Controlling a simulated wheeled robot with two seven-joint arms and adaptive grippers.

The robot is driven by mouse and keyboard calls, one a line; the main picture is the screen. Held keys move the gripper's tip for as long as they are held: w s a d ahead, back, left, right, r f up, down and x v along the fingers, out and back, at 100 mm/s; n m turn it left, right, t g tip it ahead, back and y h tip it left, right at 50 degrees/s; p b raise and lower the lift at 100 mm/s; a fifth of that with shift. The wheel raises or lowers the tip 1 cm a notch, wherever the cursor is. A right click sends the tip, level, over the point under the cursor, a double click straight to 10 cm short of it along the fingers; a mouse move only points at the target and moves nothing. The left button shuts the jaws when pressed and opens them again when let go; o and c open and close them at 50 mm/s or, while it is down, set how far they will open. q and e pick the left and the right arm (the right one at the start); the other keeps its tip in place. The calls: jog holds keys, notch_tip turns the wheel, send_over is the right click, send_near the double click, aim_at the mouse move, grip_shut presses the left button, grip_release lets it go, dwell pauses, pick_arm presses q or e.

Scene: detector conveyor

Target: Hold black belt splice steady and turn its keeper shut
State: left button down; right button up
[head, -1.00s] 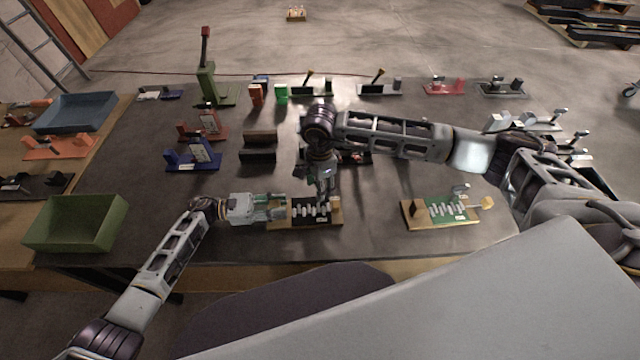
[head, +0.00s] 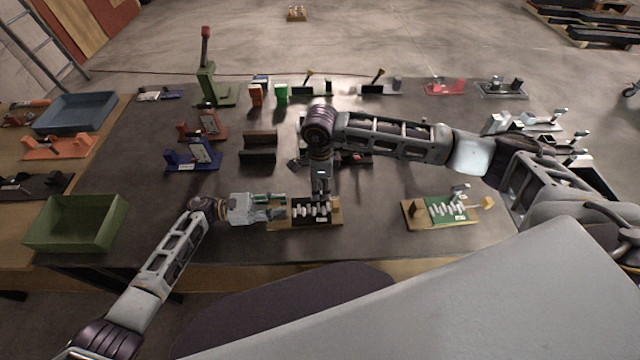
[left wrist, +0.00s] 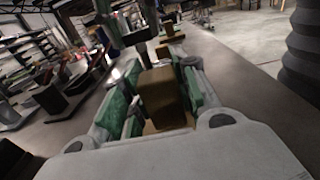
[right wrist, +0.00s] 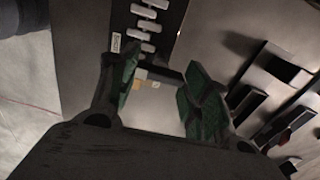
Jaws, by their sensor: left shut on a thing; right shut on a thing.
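The black belt splice (head: 311,218), a dark strip with a row of pale clips on a tan wooden base, lies near the table's front edge. The clips also show in the right wrist view (right wrist: 148,22). My left gripper (head: 283,211) comes in at the splice's left end. In the left wrist view its green-padded fingers are closed on the brown block (left wrist: 162,92) there. My right gripper (head: 320,194) points down at the splice's far side, right of its middle. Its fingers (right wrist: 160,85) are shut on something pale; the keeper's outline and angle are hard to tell.
A green belt splice (head: 450,211) on a tan base lies to the right. A green bin (head: 75,238) stands at the far left. A dark brown block fixture (head: 258,152) and a blue fixture (head: 192,162) stand behind. The table is clear between the two splices.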

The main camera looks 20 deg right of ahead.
jog(key=o, duration=1)
jog(key=shift+r, duration=0.1)
jog(key=shift+r, duration=5.95)
pick_arm(q)
jog(key=c, duration=1)
grip_release()
jog(key=shift+c, duration=0.2)
jog(key=shift+a, duration=0.1)
